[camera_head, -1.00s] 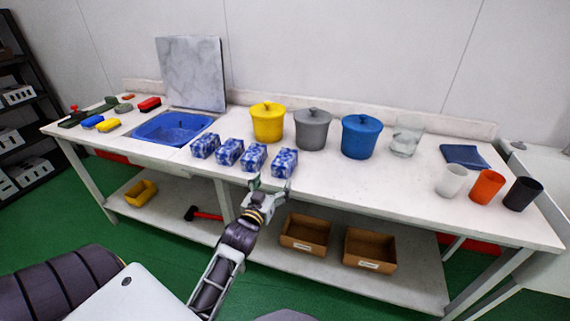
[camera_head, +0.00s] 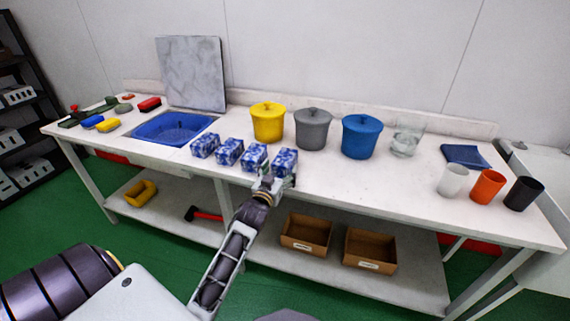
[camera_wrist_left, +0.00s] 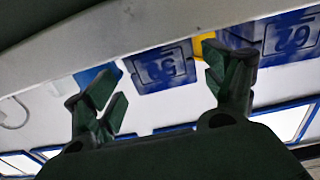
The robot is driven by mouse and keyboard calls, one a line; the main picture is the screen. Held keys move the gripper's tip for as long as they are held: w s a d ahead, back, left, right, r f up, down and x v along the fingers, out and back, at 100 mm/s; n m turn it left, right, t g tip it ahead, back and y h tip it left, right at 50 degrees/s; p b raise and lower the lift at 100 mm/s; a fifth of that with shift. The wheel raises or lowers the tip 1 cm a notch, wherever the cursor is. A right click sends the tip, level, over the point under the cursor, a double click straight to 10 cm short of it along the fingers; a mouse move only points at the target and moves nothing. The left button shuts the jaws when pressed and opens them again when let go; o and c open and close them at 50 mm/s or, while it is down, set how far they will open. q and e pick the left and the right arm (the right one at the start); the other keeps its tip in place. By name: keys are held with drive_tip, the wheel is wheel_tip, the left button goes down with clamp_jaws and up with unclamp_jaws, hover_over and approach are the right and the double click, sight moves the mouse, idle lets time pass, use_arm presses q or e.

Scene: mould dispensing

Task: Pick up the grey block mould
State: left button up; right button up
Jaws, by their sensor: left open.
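No block that is plainly grey shows, so I cannot tell which is the grey block mould. A row of blue-and-white patterned blocks stands near the bench's front edge; its rightmost block (camera_head: 284,161) is closest to my left gripper (camera_head: 278,181). That gripper is at the front edge, just before this block, partly covering its lower side. In the left wrist view my gripper (camera_wrist_left: 165,88) has its fingers spread, with a blue numbered block (camera_wrist_left: 163,67) beyond the gap and nothing held. A lidded grey pot (camera_head: 313,131) stands behind the row. My right gripper is not in view.
A yellow pot (camera_head: 268,124) and a blue pot (camera_head: 361,137) flank the grey one. A blue basin (camera_head: 172,128) is left of the blocks. Right are a glass (camera_head: 405,143) and white (camera_head: 452,180), orange (camera_head: 487,186) and black cups (camera_head: 523,193). The front right-centre bench is clear.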

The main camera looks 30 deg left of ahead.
sight(284, 158)
use_arm(q)
drive_tip(key=shift+w, duration=0.15)
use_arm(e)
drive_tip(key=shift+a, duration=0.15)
use_arm(q)
drive_tip(key=shift+w+a+r, duration=0.1)
drive_tip(key=shift+w, duration=0.05)
drive_tip(key=shift+w+a+r, duration=0.25)
drive_tip(key=shift+w, duration=0.35)
drive_tip(key=shift+w+a+r, duration=0.2)
drive_tip(key=shift+w, duration=0.35)
drive_tip(key=shift+w+a, duration=0.15)
drive_tip(key=shift+w, duration=0.45)
drive_tip(key=shift+w+a, duration=0.1)
drive_tip(key=shift+w, duration=0.4)
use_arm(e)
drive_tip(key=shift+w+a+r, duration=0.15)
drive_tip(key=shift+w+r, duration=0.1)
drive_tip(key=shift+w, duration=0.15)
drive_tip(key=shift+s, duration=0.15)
